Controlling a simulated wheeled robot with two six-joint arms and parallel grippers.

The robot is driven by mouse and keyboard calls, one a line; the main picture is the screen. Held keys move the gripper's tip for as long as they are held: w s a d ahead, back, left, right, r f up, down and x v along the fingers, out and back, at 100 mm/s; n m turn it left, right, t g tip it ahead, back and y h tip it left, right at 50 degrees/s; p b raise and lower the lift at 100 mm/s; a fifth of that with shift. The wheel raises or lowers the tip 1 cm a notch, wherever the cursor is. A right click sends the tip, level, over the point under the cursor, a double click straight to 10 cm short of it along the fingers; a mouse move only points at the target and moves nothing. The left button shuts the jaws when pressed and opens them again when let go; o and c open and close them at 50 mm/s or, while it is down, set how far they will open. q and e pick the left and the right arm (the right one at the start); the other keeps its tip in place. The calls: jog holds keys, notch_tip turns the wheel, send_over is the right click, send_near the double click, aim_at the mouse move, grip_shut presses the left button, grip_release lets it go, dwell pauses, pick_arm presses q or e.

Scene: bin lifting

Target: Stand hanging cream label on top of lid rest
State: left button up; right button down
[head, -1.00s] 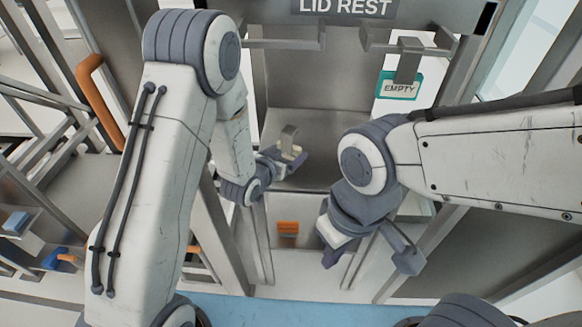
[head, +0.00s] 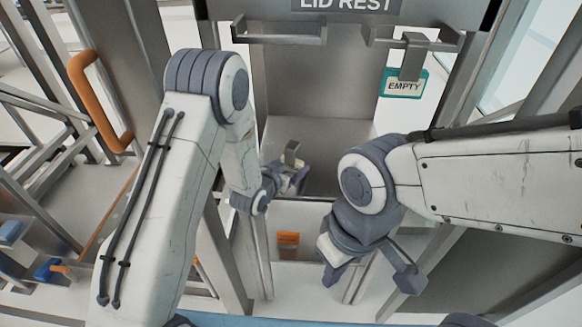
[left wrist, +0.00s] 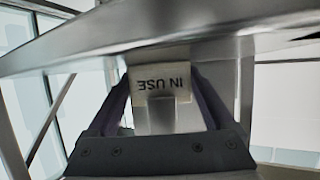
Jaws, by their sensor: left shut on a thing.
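The cream label (left wrist: 160,82) reads IN USE, upside down in the left wrist view, with a grey hook piece (left wrist: 161,112) in front of it. My left gripper (head: 297,176) is shut on this label, in front of the steel box and below the lid rest. In the head view, the label's grey hook (head: 291,151) sticks up above the fingers; its face is mostly hidden. The lid rest (head: 345,5) has two metal brackets, left (head: 282,37) and right (head: 415,42), under its sign. My right gripper (head: 371,277) hangs lower right, its fingers apart and empty.
A green-edged EMPTY label (head: 404,84) hangs from the right bracket. An orange handle (head: 99,101) is at the left. Metal posts flank the bay. A metal edge (left wrist: 150,45) crosses the left wrist view close to the gripper. An orange tag (head: 288,239) sits low at centre.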

pick_arm(q)
jog(key=o, duration=0.9)
jog(key=shift+f, duration=0.1)
